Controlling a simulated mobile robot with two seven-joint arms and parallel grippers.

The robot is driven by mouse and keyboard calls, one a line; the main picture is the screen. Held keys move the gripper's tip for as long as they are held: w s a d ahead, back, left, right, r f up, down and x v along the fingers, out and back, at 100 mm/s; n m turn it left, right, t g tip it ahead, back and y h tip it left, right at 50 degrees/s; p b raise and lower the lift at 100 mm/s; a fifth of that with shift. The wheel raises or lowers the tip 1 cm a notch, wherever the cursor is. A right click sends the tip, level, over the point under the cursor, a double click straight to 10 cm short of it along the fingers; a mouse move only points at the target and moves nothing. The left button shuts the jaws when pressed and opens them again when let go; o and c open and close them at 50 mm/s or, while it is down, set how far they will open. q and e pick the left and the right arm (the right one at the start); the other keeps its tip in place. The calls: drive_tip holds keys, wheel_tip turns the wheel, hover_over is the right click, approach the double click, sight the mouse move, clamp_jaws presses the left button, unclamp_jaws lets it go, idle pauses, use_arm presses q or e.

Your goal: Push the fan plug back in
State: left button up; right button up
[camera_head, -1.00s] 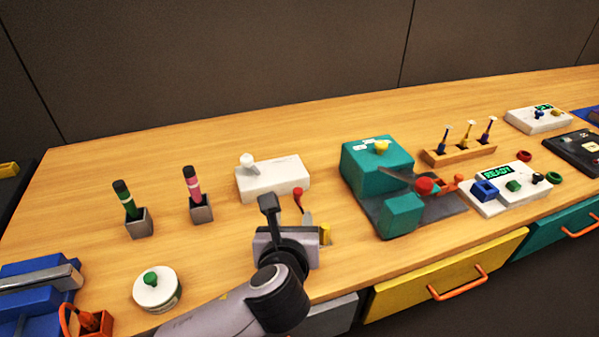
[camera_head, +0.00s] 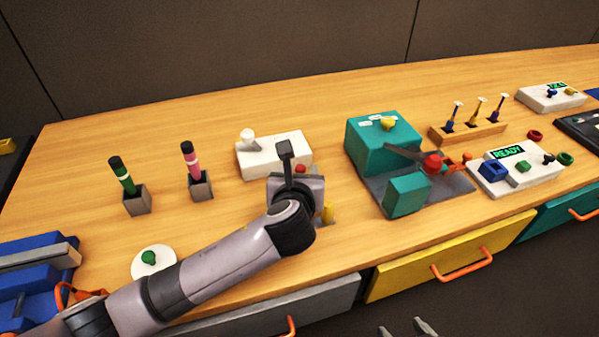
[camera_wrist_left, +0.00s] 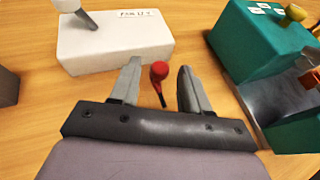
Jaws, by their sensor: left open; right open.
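No part is clearly marked as the fan plug. My left gripper (camera_wrist_left: 159,76) is open, with a small red-topped piece (camera_wrist_left: 159,72) on a thin stem showing between its fingers; I cannot tell whether they touch it. In the head view my left wrist hides most of this piece. Just behind stands a white box (camera_head: 281,158) with dark lettering too small to read surely. My right gripper (camera_head: 405,328) is open at the bottom edge, in front of the drawers.
A teal machine (camera_head: 375,145) with a red knob (camera_head: 432,165) stands right of my left gripper. A yellow piece (camera_head: 328,212) is beside my wrist. Two marker pens in holders (camera_head: 137,202) stand left. A white panel reading READY (camera_head: 535,175) is further right.

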sight(294, 162)
use_arm(q)
clamp_jaws()
drive_tip(key=shift+w+a+r+p, duration=0.15)
drive_tip(key=shift+w+p, duration=0.15)
drive_tip(key=shift+w, duration=0.15)
drive_tip(key=shift+w+a+p, duration=0.2)
drive_tip(key=shift+w+a, duration=0.05)
drive_tip(key=shift+w, duration=0.35)
drive_tip(key=shift+w+a+p, duration=0.2)
drive_tip(key=shift+w, duration=0.35)
drive_tip(key=shift+c, duration=1.3)
unclamp_jaws()
drive_tip(key=shift+o, duration=1.3)
drive_tip(key=shift+w, duration=0.15)
drive_tip(key=shift+s, duration=0.2)
